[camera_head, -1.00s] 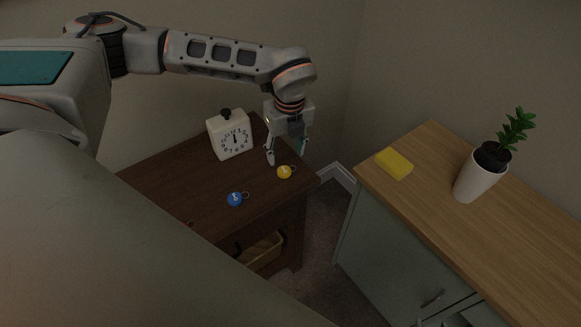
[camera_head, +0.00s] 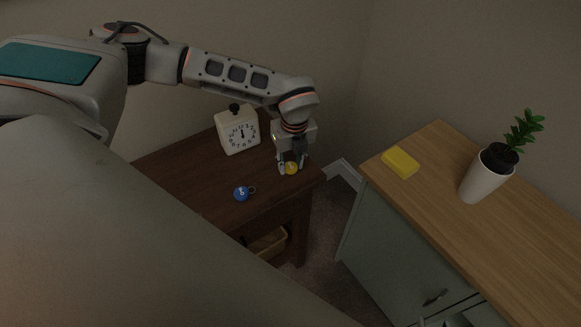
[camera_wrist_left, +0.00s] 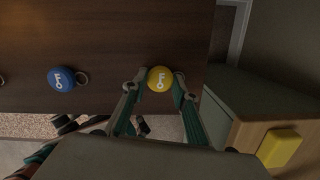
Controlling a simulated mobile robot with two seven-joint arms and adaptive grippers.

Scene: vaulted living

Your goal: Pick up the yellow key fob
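The yellow key fob (camera_head: 291,168) is a round disc near the right corner of the dark wooden table (camera_head: 180,165). In the left wrist view the yellow fob (camera_wrist_left: 160,79) shows a white key mark. My left gripper (camera_head: 293,166) points down at it, with one finger on each side. In the wrist view the fingertips (camera_wrist_left: 156,84) are partly closed, with a small gap at the left of the fob; contact at the right is unclear. The fob appears to rest on the table. My right gripper is not in view.
A blue key fob (camera_head: 241,193) with a ring lies to the left on the same table. A white clock (camera_head: 238,131) stands behind. At right, a wooden-topped cabinet (camera_head: 440,190) holds a yellow block (camera_head: 400,162) and a potted plant (camera_head: 482,177). A basket (camera_head: 268,243) sits below the table.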

